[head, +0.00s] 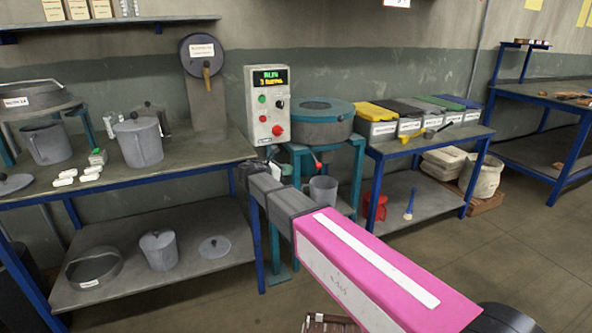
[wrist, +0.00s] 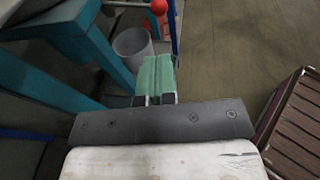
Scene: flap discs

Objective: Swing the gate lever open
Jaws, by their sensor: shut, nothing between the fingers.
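The gate lever shows as a red ball knob (head: 318,164) on the teal-framed machine (head: 325,124), below its round drum. A red ball knob on a thin rod (wrist: 158,7) also shows at the top edge of the wrist view. My gripper (wrist: 157,62) has its green fingers together and empty. In the wrist view the knob lies beyond the fingertips, with a visible gap. In the head view my arm reaches in front of the machine's stand, and my fingers cannot be made out clearly. Much of the lever's rod is hidden there.
A grey bucket (head: 322,190) stands under the machine; it also shows in the wrist view (wrist: 132,44), beside my fingers. A control box (head: 268,104) with a lit display is left of the drum. Tables with jugs and lidded bins flank the machine.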

